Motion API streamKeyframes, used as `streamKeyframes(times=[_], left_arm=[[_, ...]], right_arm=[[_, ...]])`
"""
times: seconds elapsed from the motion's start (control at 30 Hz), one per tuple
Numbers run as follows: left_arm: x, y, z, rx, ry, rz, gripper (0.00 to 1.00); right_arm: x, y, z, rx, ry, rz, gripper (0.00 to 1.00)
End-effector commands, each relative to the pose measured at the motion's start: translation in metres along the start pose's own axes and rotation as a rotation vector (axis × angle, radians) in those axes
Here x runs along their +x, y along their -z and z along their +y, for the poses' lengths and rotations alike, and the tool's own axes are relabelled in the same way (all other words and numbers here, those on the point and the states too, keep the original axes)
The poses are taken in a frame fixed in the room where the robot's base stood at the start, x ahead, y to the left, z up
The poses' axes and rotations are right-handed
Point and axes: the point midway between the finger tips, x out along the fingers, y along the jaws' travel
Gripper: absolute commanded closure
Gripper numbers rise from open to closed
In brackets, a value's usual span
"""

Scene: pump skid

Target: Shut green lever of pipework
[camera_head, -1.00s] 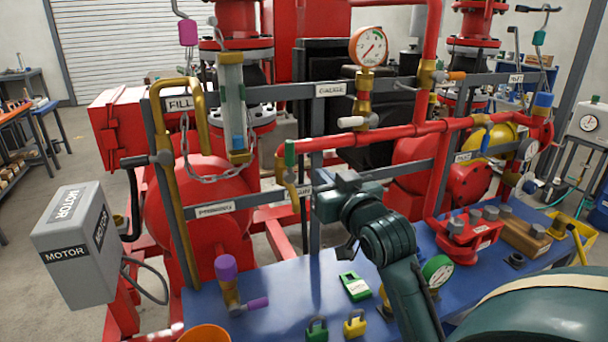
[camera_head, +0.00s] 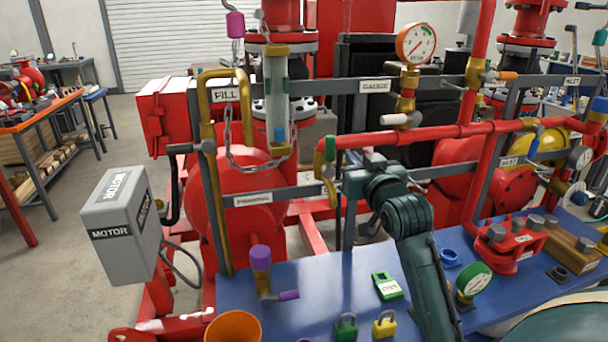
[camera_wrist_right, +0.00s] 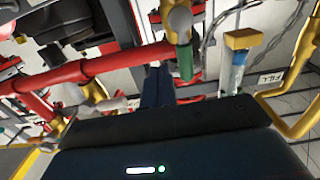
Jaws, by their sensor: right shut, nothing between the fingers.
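The green lever (camera_head: 330,149) stands upright at the left end of the red pipe (camera_head: 400,136), by a curved brass valve fitting (camera_head: 320,178). In the right wrist view the green lever (camera_wrist_right: 185,62) hangs beside the brass fitting (camera_wrist_right: 179,22). My right gripper (camera_head: 372,160) is shut and empty, just right of the lever and slightly below it. In the wrist view its fingers (camera_wrist_right: 156,85) point toward the red pipe, just left of the lever. Contact with the lever cannot be told. My left gripper is not in view.
A grey rail (camera_head: 290,191) crosses behind the fitting. A sight glass (camera_head: 277,95) with a chain stands to the left, and a gauge (camera_head: 416,43) above right. Padlocks (camera_head: 385,322) and a green tag box (camera_head: 387,285) sit on the blue bench (camera_head: 310,285) below.

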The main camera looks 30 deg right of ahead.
Motion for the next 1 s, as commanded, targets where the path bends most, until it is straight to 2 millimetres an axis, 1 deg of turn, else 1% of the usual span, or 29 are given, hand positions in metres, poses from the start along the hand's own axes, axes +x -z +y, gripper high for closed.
streamKeyframes(times=[0.63,0.83,1.0], left_arm=[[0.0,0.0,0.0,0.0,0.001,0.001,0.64],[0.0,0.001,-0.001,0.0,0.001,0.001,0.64],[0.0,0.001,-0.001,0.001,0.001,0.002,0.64]], right_arm=[[0.045,0.001,-0.001,0.001,0.0,0.001,1.0],[0.044,0.009,-0.015,0.002,0.002,0.002,1.0],[0.044,0.011,-0.026,0.002,0.002,0.002,1.0]])
